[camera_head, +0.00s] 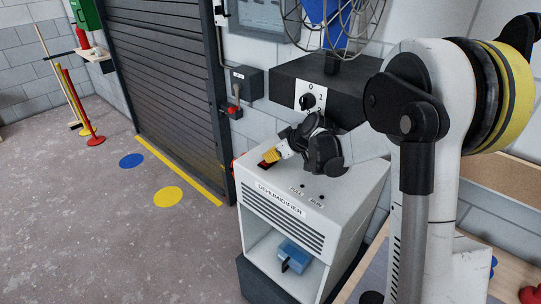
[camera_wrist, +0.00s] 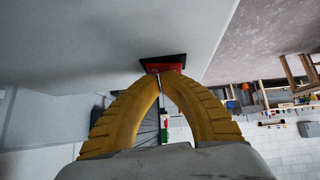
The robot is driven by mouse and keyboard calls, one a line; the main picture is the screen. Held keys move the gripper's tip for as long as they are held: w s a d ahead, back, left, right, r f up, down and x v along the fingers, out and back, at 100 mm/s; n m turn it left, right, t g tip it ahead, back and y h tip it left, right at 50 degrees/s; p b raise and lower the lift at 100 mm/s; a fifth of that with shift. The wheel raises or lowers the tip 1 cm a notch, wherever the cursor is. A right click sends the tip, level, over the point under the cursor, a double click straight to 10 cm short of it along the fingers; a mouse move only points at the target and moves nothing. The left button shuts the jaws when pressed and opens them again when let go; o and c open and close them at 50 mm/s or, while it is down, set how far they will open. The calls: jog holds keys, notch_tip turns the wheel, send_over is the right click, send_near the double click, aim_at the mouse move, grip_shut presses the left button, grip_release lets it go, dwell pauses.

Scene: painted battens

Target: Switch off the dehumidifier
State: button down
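The dehumidifier (camera_head: 288,210) is a pale grey cabinet with a dark slotted grille and a name label on its front. Its red rocker switch (camera_head: 263,164) sits at the top left edge; it also shows in a black frame in the wrist view (camera_wrist: 160,66). My gripper (camera_head: 273,155) has yellow ribbed fingers. In the wrist view their tips (camera_wrist: 170,74) meet with nothing between them, right at the switch and covering part of it. I cannot tell whether they touch it, or which way the rocker is tipped.
A fan with a black base and numbered dial (camera_head: 308,101) stands behind the dehumidifier. A blue container (camera_head: 295,254) sits in the cabinet's lower opening. The floor at left is mostly clear.

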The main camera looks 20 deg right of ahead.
jog(key=v, duration=1.2)
